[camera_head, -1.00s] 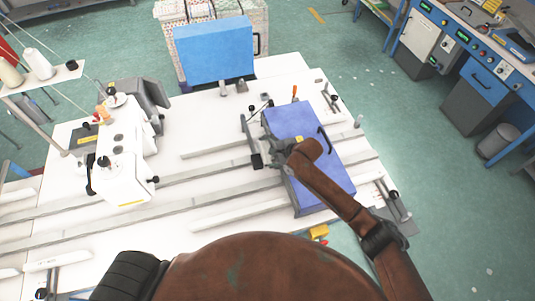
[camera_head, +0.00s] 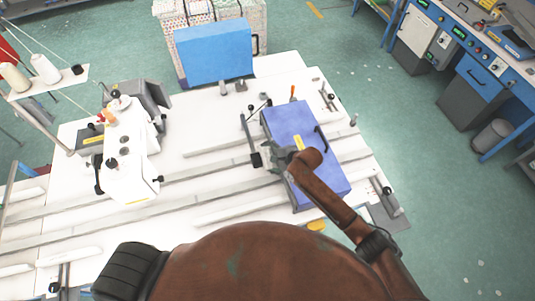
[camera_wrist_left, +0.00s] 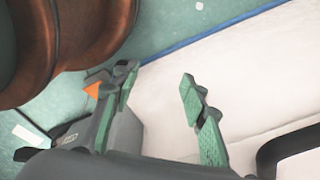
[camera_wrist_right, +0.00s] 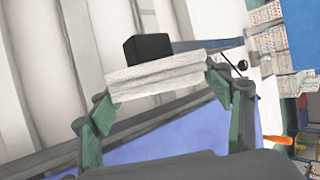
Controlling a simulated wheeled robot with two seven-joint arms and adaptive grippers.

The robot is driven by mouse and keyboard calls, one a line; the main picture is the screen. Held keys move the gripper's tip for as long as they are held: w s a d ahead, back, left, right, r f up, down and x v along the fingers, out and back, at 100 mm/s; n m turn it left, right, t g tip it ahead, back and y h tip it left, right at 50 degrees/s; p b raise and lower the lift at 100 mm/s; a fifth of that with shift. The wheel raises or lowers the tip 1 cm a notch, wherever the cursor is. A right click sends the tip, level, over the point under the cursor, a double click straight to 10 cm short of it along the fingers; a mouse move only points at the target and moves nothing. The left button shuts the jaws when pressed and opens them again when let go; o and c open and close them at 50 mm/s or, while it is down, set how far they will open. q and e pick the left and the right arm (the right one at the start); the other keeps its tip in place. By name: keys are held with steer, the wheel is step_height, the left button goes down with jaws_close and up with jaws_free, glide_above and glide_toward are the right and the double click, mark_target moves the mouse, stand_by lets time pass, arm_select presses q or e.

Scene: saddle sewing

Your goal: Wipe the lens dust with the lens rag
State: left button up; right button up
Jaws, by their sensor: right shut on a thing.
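My right gripper (camera_head: 276,160) is above the blue case on the table. In the right wrist view its green fingers (camera_wrist_right: 160,86) are shut on a pale grey, ribbed, flat folded piece, which looks like the lens rag (camera_wrist_right: 150,77). A black block (camera_wrist_right: 149,48) stands just beyond the rag, close to its far edge; I cannot tell if they touch. It looks like the dark head (camera_head: 256,160) on the rod fixture, perhaps the lens. No dust can be made out. My left gripper (camera_wrist_left: 155,95) is open and empty beside the white table edge, and is hidden in the head view.
A blue-purple case (camera_head: 325,175) with a dark handle lies under my right arm. A white sewing machine (camera_head: 128,165) stands at the left. Long rails (camera_head: 200,170) cross the white table (camera_head: 200,110). A blue box (camera_head: 214,52) stands at the back. An orange-handled tool (camera_head: 292,92) is near the case.

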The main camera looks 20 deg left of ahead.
mark_target(270, 163)
steer(key=shift+s+d+r+p, duration=0.1)
steer(key=shift+s+d+p, duration=0.2)
steer(key=shift+s+p, duration=0.35)
steer(key=shift+s+d+r+p, duration=0.1)
steer(key=shift+s+d+p, duration=0.2)
steer(key=shift+p, duration=0.5)
steer(key=shift+s+d+f+p, duration=0.1)
steer(key=shift+s+p, duration=0.25)
steer(key=shift+w+d+p, duration=0.3)
steer(key=shift+w+d, duration=0.05)
steer(key=shift+d, duration=0.2)
